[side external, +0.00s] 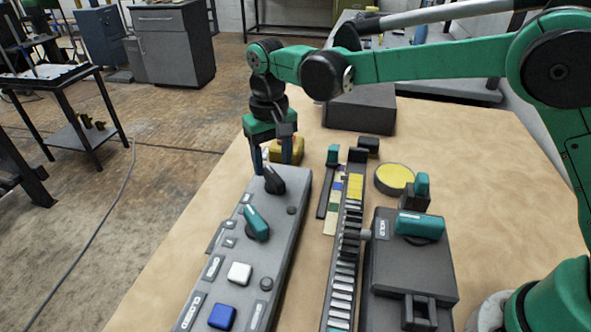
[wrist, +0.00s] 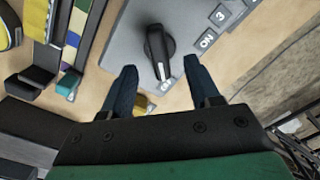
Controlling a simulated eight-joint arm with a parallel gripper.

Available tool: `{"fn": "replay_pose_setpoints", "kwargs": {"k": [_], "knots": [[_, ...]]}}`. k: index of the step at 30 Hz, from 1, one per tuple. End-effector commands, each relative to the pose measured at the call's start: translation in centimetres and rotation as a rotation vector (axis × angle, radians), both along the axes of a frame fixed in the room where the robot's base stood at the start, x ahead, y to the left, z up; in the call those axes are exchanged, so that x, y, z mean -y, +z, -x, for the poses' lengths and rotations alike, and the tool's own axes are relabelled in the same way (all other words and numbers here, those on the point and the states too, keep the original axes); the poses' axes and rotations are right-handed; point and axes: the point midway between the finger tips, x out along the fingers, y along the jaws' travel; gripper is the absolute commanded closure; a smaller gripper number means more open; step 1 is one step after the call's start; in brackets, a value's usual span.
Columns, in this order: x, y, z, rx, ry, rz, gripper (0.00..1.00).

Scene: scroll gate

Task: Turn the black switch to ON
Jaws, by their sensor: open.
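The black switch (side external: 273,180) is a rotary knob at the far end of the grey control panel (side external: 222,285). In the wrist view the black switch (wrist: 158,52) lies ahead of my fingertips, its white pointer line towards the bottom of the picture. The ON label (wrist: 207,41) is to its right; another label, too small to read surely, is below the knob. My gripper (side external: 272,168) is open, with one blue finger on each side of the switch's near area. In the wrist view my gripper (wrist: 160,75) is empty, its fingers apart from the knob.
A teal knob (side external: 256,222), a white button (side external: 239,273) and a blue button (side external: 222,316) are on the same panel. A yellow block (side external: 288,150) stands just behind my gripper. A striped rail (side external: 345,240), a yellow-topped disc (side external: 394,178) and a dark box (side external: 360,112) are to the right.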

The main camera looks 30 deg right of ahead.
Motion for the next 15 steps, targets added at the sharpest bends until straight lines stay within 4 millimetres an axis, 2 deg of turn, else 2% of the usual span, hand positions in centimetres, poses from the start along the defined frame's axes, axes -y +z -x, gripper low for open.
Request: {"fn": "replay_pose_setpoints", "kwargs": {"k": [6, 15], "knots": [[0.0, -2.8, 0.0, 0.002, 0.0, 0.0, 0.45], [0.1, -3.5, 0.0, 0.002, 0.0, 0.0, 0.45]]}}
